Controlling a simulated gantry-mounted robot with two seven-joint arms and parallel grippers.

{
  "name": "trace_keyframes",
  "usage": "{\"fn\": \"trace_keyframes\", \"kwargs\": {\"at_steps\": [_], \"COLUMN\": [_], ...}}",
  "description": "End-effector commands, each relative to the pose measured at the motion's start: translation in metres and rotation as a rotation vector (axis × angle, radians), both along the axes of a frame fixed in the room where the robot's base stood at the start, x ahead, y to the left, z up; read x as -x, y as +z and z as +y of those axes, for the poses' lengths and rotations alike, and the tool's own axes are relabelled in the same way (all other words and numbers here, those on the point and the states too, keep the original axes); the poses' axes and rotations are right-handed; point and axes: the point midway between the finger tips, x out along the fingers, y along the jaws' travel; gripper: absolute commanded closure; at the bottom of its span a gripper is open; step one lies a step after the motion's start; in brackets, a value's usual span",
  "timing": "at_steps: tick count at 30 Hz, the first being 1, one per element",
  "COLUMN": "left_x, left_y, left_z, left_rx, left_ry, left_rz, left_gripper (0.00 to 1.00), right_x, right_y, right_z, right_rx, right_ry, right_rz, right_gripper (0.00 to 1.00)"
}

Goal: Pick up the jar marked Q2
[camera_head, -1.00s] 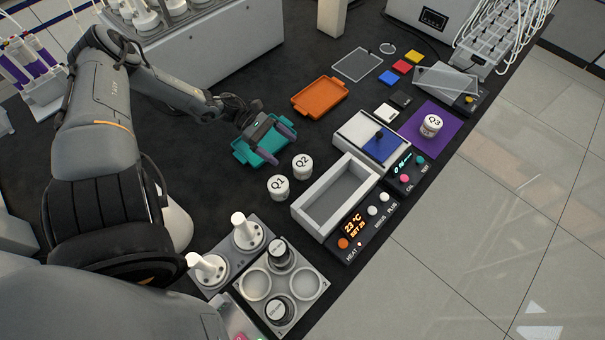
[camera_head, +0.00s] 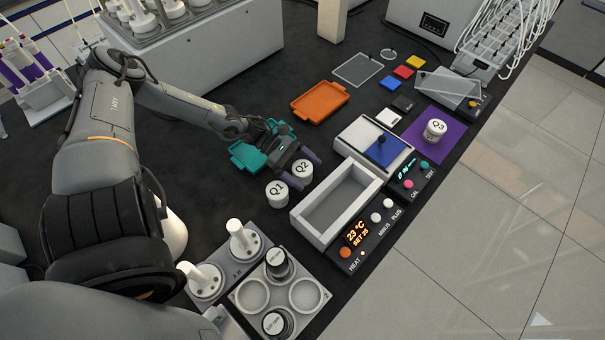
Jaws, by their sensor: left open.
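The white jar marked Q2 (camera_head: 302,169) stands upright on the dark bench. My left gripper (camera_head: 306,168) is open, with its fingers pointing right at the jar; one finger shows on the far side of Q2 and the other near its near side. I cannot tell whether the fingers touch it. The jar marked Q1 (camera_head: 276,193) stands just in front and to the left of Q2. The jar marked Q3 (camera_head: 435,130) stands on a purple mat (camera_head: 452,143) at the right. My right gripper is not in view.
A grey open-topped heating bath (camera_head: 376,185) stands close to the right of Q2. A teal tray (camera_head: 246,157) lies behind the gripper, and an orange tray (camera_head: 320,101) lies farther back. A holder with round wells (camera_head: 318,295) is in front.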

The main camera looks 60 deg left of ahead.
Motion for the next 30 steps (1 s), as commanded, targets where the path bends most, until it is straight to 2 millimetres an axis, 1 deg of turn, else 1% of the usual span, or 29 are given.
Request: {"fn": "trace_keyframes", "kwargs": {"at_steps": [1, 4, 11, 12, 20, 21, 24, 30], "left_x": [-0.0025, -0.0052, -0.0056, -0.0055, -0.0053, -0.0053, -0.0055, -0.0055], "left_y": [-0.0038, -0.0048, -0.0046, -0.0046, -0.0047, -0.0047, -0.0045, -0.0040], "left_z": [-0.0041, -0.0086, -0.0096, -0.0095, -0.0093, -0.0093, -0.0093, -0.0092], "left_rx": [0.002, 0.000, -0.001, -0.001, -0.001, -0.001, -0.001, -0.001], "left_ry": [0.000, -0.001, -0.001, -0.001, -0.001, -0.001, -0.001, -0.001], "left_rz": [-0.001, 0.000, 0.000, 0.000, 0.001, 0.001, 0.000, 0.000], "left_gripper": [0.06, 0.06, 0.06, 0.07, 0.47, 0.53, 0.67, 0.67], "right_x": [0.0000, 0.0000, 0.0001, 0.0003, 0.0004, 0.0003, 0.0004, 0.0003], "right_y": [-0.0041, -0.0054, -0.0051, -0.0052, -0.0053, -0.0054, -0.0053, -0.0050], "right_z": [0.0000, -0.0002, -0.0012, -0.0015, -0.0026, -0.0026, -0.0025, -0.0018], "right_rx": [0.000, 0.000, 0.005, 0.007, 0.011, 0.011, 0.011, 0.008], "right_ry": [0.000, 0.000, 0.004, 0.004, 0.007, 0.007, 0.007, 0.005], "right_rz": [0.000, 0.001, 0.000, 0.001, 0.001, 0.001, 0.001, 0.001], "right_gripper": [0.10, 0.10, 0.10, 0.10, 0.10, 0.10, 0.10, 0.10]}}
